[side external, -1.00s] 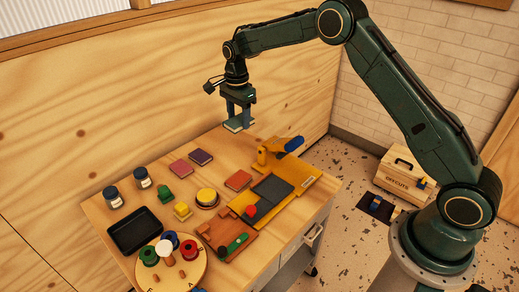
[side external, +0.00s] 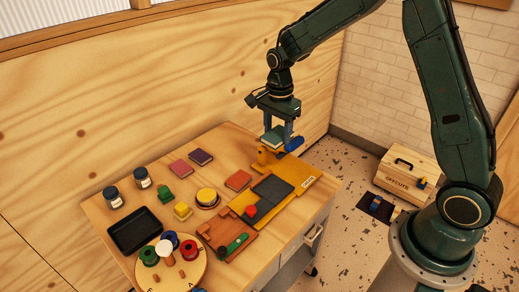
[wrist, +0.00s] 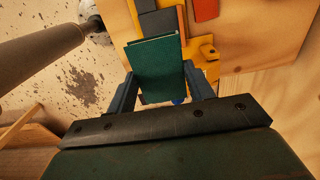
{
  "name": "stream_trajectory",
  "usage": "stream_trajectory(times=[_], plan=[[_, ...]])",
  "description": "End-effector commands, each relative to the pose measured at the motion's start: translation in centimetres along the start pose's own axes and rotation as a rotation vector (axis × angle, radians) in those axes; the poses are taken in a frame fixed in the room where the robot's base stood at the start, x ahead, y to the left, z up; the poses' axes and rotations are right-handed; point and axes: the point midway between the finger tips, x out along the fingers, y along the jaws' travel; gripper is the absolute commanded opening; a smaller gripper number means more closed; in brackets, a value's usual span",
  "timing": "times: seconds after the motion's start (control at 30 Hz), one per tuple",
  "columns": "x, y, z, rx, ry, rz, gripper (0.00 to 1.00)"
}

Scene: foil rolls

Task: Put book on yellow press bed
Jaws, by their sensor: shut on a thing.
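My gripper (side external: 277,138) is shut on a green book (side external: 273,135) and holds it above the table's right back part, near the press's blue-handled lever. The yellow press (side external: 303,173) stands at the table's right edge. Its yellow bed carries a dark grey plate (side external: 272,188). In the wrist view the book covers part of the yellow press (wrist: 208,50).
An orange-red book (side external: 238,180), a purple book (side external: 201,157) and a red book (side external: 182,167) lie left of the press. Stamps, jars, a black tray (side external: 134,231) and a round spool board fill the left and front. The blue-handled lever (side external: 294,145) rises at the press's back.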

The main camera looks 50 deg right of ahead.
Motion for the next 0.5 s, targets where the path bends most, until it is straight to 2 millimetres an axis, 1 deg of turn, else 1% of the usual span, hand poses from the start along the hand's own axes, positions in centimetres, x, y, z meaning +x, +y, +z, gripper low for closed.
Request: stream_trajectory(times=[0.1, 0.27, 0.37, 0.5], plan=[[0.0, 0.3, 0.0, -0.001, 0.0, -0.001, 0.29], [0.1, 0.4, 0.0, -0.001, 0.0, 0.0, 0.29], [0.6, 0.4, 0.0, -0.001, 0.0, 0.002, 0.29], [2.2, 0.4, 0.0, -0.001, 0.0, 0.004, 0.29]])
